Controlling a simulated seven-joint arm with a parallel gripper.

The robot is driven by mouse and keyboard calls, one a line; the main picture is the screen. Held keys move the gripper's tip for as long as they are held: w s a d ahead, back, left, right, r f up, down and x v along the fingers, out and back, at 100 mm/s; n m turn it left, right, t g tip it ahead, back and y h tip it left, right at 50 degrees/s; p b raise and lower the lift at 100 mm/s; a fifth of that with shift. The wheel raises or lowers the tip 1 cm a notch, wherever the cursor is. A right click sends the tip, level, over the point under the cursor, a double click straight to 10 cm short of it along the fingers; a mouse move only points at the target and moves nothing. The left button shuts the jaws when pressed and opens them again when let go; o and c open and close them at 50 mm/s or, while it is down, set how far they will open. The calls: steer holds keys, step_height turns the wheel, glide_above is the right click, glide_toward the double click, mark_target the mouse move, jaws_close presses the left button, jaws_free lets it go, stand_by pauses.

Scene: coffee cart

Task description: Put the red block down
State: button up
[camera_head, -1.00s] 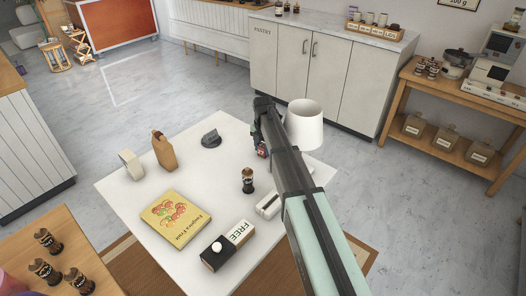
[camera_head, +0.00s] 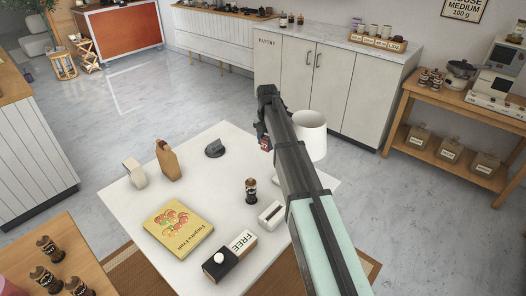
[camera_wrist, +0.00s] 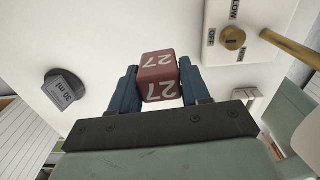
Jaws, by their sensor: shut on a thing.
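My arm hides part of the table's right side.
A white cylinder (camera_head: 310,137) is behind my arm. The table's middle is clear.

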steer(key=shift+a+r, duration=0.35)
steer(key=s+a+n, duration=0.1)
steer(key=s+a, duration=0.3)
steer(key=a, duration=0.6)
steer(key=s+a+n, duration=0.1)
steer(key=s+a, duration=0.2)
steer(key=a, duration=0.8)
steer(key=shift+d+f+m, duration=0.15)
steer(key=shift+f+m, duration=0.55)
steer(key=shift+f, duration=1.65)
steer(key=shift+d+f+m, duration=0.1)
steer(key=shift+f+m, duration=0.6)
steer(key=shift+f, duration=1.65)
steer(key=shift+f, duration=0.15)
steer(key=o, duration=1.1)
steer(key=shift+c, duration=0.2)
